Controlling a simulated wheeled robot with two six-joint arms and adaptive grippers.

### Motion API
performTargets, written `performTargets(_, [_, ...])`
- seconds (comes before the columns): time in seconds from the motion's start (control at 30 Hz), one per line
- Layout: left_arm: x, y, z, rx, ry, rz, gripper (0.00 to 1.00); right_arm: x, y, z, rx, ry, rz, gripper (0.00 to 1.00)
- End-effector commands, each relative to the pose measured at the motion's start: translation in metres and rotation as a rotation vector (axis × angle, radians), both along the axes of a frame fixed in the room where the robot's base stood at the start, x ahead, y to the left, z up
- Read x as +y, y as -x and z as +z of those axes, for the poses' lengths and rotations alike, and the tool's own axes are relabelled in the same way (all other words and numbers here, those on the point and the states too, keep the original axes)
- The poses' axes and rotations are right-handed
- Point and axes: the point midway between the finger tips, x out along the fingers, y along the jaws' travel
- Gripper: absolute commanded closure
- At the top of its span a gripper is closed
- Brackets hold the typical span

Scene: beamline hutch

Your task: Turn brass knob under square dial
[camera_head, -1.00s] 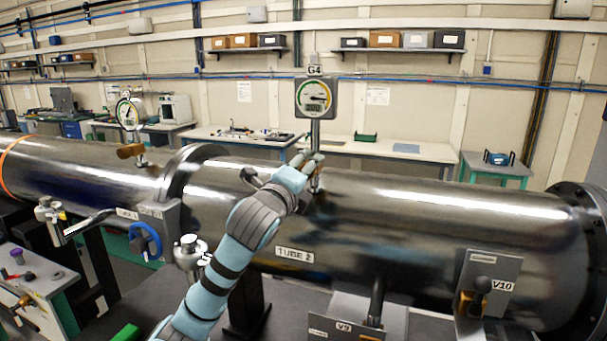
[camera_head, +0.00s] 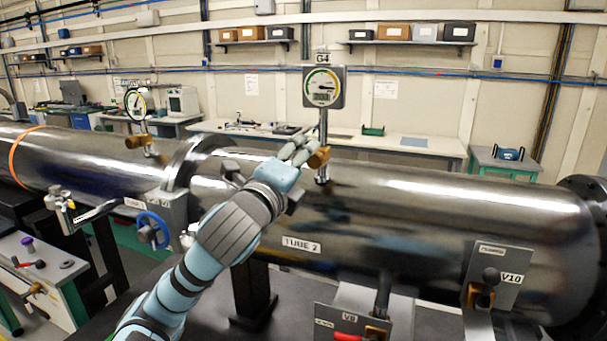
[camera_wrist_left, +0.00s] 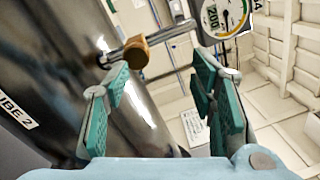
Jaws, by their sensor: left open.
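The square dial G4 (camera_head: 323,87) stands on a thin post above the dark metal tube (camera_head: 420,210). It also shows at the top of the left wrist view (camera_wrist_left: 222,14). The brass knob (camera_head: 318,158) is on the post below the dial. In the left wrist view the knob (camera_wrist_left: 136,52) is beyond the spread fingers, in the gap between them and nearer the left one. My left gripper (camera_head: 297,147) is open, just left of the knob in the head view, with its green-padded fingers (camera_wrist_left: 163,85) apart. Contact with the knob does not show. My right gripper is not in view.
A round gauge (camera_head: 135,104) with its own brass knob (camera_head: 137,141) stands farther left. A blue handwheel (camera_head: 153,230) and panels V9 (camera_head: 345,322) and V10 (camera_head: 508,265) sit around the tube. A workbench (camera_head: 400,143) runs behind it.

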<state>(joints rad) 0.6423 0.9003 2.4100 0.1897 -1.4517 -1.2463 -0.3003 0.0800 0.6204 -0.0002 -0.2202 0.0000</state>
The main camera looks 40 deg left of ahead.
Motion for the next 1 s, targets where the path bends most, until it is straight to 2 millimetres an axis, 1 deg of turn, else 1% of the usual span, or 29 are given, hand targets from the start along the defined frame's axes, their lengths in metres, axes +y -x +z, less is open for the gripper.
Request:
performTargets(0.03, [-0.006, 0.007, 0.000, -0.087, 0.013, -0.019, 0.49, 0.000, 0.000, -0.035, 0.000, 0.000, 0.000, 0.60])
performTargets(0.07, [-0.010, 0.015, 0.007, -0.146, 0.050, -0.035, 0.49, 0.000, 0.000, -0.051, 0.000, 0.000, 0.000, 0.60])
performTargets(0.1, [-0.016, 0.028, 0.011, -0.238, 0.214, -0.071, 0.49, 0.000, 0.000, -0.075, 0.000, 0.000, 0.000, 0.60])
performTargets(0.13, [-0.019, 0.037, 0.010, -0.299, 0.391, -0.105, 0.49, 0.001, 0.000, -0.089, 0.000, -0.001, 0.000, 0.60])
performTargets(0.17, [-0.021, 0.044, 0.009, -0.343, 0.562, -0.133, 0.49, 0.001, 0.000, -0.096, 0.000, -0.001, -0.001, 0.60])
performTargets(0.2, [-0.024, 0.051, 0.006, -0.386, 0.784, -0.159, 0.49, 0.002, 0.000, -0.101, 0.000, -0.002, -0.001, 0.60])
performTargets(0.23, [-0.025, 0.054, 0.003, -0.411, 0.941, -0.169, 0.49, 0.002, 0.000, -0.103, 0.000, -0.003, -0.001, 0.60])
performTargets(0.3, [-0.025, 0.057, -0.009, -0.442, 1.264, -0.152, 0.49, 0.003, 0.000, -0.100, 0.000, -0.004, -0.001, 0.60])
performTargets(0.33, [-0.024, 0.056, -0.015, -0.451, 1.375, -0.131, 0.49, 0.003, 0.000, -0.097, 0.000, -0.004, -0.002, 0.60])
performTargets(0.4, [-0.021, 0.057, -0.025, -0.484, 1.569, -0.090, 0.49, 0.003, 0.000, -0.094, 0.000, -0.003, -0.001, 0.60])
performTargets(0.47, [-0.019, 0.057, -0.028, -0.510, 1.664, -0.070, 0.49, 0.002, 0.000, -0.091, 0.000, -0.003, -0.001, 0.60])
performTargets(0.57, [-0.017, 0.053, -0.025, -0.531, 1.714, -0.062, 0.49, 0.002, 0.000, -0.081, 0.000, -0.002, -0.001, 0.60])
performTargets(0.63, [-0.014, 0.048, -0.023, -0.534, 1.712, -0.058, 0.49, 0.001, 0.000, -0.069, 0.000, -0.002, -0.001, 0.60])
performTargets(0.77, [-0.009, 0.034, -0.018, -0.530, 1.706, -0.054, 0.49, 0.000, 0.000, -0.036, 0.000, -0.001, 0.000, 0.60])
performTargets(0.8, [-0.008, 0.030, -0.018, -0.524, 1.703, -0.058, 0.49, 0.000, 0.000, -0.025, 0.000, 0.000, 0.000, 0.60])
performTargets(0.83, [-0.007, 0.023, -0.018, -0.518, 1.709, -0.059, 0.49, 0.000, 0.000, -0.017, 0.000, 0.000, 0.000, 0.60])
performTargets(0.9, [0.001, 0.000, -0.019, -0.519, 1.712, -0.056, 0.49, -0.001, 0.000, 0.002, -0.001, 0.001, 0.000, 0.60])
performTargets(1.0, [0.011, -0.030, -0.024, -0.526, 1.716, -0.065, 0.49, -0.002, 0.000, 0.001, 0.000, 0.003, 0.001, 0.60])
